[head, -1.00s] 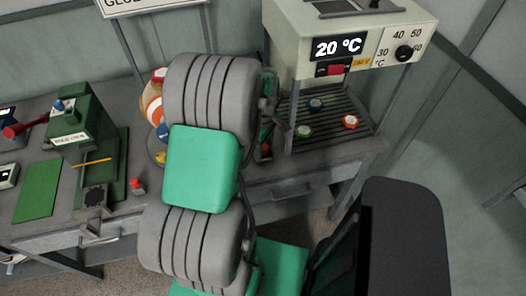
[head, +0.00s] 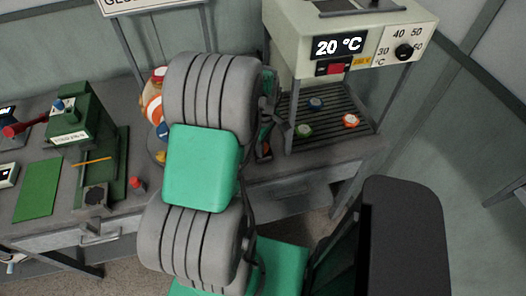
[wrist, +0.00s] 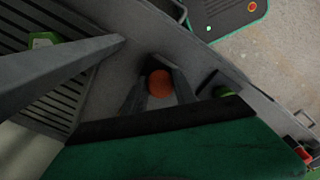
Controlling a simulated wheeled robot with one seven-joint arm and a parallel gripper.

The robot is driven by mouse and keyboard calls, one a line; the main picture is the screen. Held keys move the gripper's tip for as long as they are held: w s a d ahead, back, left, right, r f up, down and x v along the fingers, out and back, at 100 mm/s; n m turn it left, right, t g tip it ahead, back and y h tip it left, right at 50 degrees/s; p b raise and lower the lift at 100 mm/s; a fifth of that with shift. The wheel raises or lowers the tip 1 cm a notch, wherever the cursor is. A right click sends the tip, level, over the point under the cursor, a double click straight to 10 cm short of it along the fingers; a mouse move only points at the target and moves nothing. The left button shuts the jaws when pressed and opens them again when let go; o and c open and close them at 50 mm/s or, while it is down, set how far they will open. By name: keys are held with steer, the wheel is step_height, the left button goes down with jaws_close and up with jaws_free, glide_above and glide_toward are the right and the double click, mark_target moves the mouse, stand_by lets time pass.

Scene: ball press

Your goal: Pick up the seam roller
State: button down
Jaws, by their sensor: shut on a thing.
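The seam roller (wrist: 160,84) shows in the wrist view only as a round orange-red end; the rest of it is hidden. My gripper (wrist: 159,97) has its two grey fingers on either side of this end, shut on it, over the grey bench top. In the head view my arm covers most of the gripper, and only a small dark part with a bit of orange shows at the arm's right edge. I cannot tell whether the roller touches the bench.
A heating cabinet (head: 350,50) reading 20 °C stands right of my arm, with several coloured pucks on its slatted base (head: 330,125). Its post is close to the gripper. A green press (head: 80,120) and green mat (head: 38,190) are at left. The bench's front edge is near.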

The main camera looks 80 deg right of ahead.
steer(key=shift+r+b, duration=0.3)
steer(key=shift+r, duration=0.25)
steer(key=s+a+r+b, duration=0.3)
steer(key=a+r, duration=0.9)
steer(key=a, duration=0.1)
steer(key=shift+s+a, duration=0.3)
